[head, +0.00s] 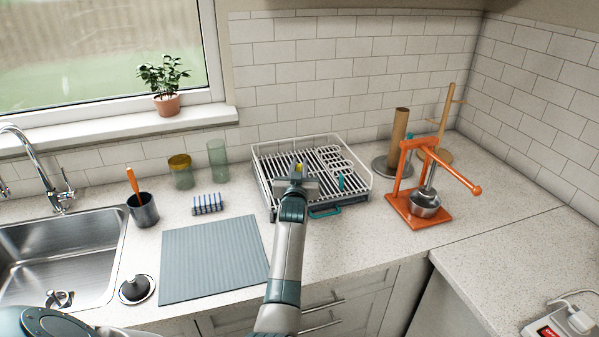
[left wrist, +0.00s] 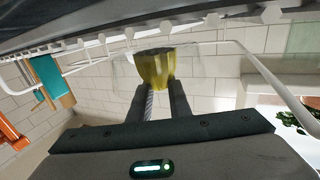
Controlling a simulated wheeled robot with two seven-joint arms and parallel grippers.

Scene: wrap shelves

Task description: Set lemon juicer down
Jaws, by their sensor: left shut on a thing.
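The lemon juicer, a yellow faceted piece (left wrist: 155,68), is between the fingers of my left gripper (left wrist: 162,100) in the left wrist view. A grey ridged stem runs along the fingers beside it. In the head view only a small yellow bit of the juicer (head: 299,168) shows past my left gripper (head: 297,182), which hides the rest. My left gripper is shut on it, over the white wire dish rack (head: 354,153). I cannot tell whether the juicer touches the rack. My right gripper is not in view.
An orange press (head: 434,216) stands right of the rack, before a paper-towel holder (head: 399,140) and a wooden stand. Counter right of the press is clear.

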